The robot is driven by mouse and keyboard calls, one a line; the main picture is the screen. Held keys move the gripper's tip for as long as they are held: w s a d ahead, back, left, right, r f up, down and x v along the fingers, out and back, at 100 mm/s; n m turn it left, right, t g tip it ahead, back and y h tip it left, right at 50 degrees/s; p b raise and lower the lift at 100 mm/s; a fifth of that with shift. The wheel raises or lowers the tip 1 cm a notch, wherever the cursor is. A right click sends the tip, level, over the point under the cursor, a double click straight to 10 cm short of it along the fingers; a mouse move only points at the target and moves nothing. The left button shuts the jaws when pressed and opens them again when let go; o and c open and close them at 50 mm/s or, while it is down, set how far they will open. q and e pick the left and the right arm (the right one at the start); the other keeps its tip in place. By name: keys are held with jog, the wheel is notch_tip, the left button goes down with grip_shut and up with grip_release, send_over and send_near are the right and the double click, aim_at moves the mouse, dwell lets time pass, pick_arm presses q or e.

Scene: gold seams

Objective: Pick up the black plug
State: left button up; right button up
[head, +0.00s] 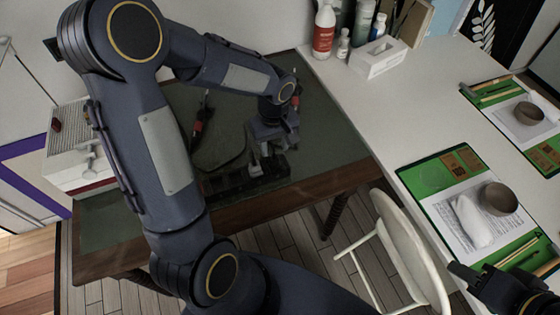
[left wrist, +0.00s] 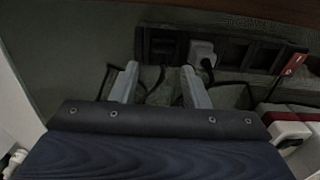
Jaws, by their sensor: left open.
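The black plug (left wrist: 168,48) appears as a dark shape in the black power strip (left wrist: 235,52), left of a white plug (left wrist: 202,50), in the left wrist view. It is dim and hard to separate from the strip. My left gripper (left wrist: 160,72) is open and empty, its fingertips just short of the strip, with a dark cord between them. In the head view my left gripper (head: 262,156) is above the power strip (head: 225,183) on the dark green table; the black plug cannot be made out there. My right gripper (head: 472,278) is at the lower right, partly cut off.
The green-topped table (head: 110,225) has red-and-black tools (head: 198,127) lying behind the strip. A white box (head: 80,150) stands at left. A white counter (head: 390,110) at right holds bottles, a tissue box (head: 378,58) and green mats with bowls. A white chair (head: 410,250) stands in front.

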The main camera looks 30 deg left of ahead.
aim_at(274, 158)
pick_arm(q)
notch_tip(274, 158, down, 6)
jog(key=shift+s+a+r, duration=0.1)
jog(key=shift+s, duration=0.05)
grip_shut()
dwell(0.3)
